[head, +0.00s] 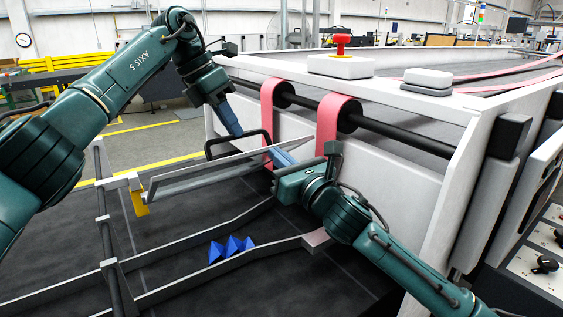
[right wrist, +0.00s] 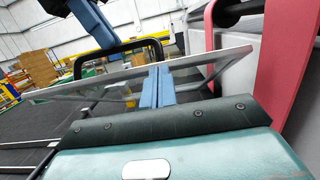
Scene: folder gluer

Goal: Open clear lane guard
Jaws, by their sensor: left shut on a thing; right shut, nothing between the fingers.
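The clear lane guard (head: 200,177) is a long see-through panel in a thin grey frame. It sits tilted above the lane and also shows in the right wrist view (right wrist: 110,82). A black loop handle (head: 208,143) rises from its upper edge. My left gripper (head: 237,134) is shut on this handle from above, and its fingertips partly hide the grip. My right gripper (head: 279,157) is shut and empty by the guard's right end. Its blue fingers (right wrist: 157,85) overlap the guard's frame in the right wrist view; I cannot tell if they touch it.
Blue folded pieces (head: 230,248) lie in the lane between grey rails (head: 190,286). Pink belts (head: 329,125) run over a black roller beside the white machine wall (head: 390,185). A red button (head: 341,42) stands on top. A grey post (head: 106,225) stands left of the guard.

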